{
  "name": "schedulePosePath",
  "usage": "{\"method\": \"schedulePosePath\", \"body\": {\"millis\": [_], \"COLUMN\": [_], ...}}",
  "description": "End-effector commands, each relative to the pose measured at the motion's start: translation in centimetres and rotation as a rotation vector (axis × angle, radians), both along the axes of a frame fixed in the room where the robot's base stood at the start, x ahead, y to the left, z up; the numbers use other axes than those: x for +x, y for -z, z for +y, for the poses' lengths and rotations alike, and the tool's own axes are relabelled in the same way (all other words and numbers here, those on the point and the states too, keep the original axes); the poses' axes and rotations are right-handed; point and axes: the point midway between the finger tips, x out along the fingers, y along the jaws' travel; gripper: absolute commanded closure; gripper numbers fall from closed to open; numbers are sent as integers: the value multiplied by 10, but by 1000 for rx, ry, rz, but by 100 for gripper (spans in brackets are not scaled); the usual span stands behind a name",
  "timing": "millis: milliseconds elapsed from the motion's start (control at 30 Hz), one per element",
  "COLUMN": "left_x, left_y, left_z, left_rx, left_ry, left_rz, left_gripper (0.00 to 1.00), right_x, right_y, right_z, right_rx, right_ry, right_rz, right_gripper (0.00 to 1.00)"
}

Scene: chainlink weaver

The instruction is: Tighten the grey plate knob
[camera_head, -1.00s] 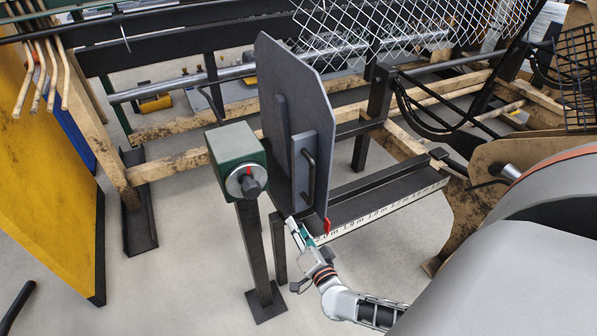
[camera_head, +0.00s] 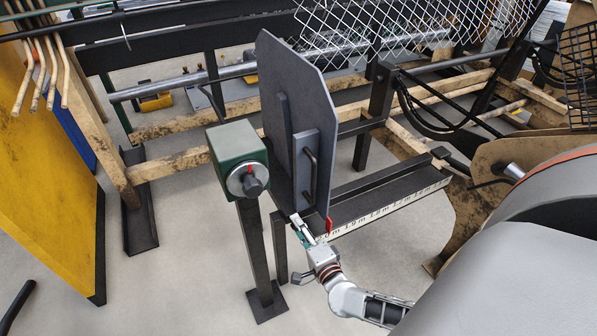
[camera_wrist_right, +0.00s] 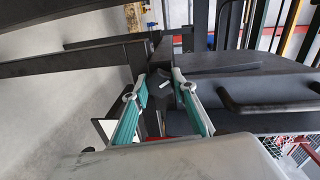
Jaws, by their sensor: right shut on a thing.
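The grey plate (camera_head: 290,120) stands upright on the dark rail in the middle of the head view, with a black handle (camera_head: 309,172) on its face. My right gripper (camera_head: 297,220) is at the plate's lower front corner. In the right wrist view, a black knob with a white mark (camera_wrist_right: 163,86) sits between my right gripper's (camera_wrist_right: 161,88) two teal-padded fingers, which are shut on it. The knob is hidden by the gripper in the head view. My left gripper is not in view.
A green box with a dial (camera_head: 238,160) stands on a black post left of the plate. A ruler strip (camera_head: 385,210) runs along the rail, with a red pointer (camera_head: 328,226) beside the gripper. Wire mesh (camera_head: 400,30) hangs behind.

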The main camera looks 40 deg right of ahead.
Motion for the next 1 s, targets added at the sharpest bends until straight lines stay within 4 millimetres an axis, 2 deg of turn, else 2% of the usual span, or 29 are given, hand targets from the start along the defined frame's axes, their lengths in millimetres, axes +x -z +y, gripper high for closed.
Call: {"method": "schedulePosePath", "body": {"millis": [367, 400, 467, 833, 1000], "left_x": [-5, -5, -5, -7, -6], "left_y": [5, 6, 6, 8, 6], "left_z": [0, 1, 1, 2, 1], "left_rx": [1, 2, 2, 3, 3], "left_ry": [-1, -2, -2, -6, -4], "left_rz": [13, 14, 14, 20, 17], "left_gripper": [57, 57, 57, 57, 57], "right_x": [-1, -1, -1, -2, -21], "right_y": [3, 3, 2, 1, 0], "right_z": [1, 1, 1, 1, 6], "right_rx": [5, 5, 5, 4, 6], "right_ry": [-2, -2, -2, -2, -2], "right_rz": [3, 4, 3, 0, 2], "right_gripper": [95, 71, 57, 57, 57]}}
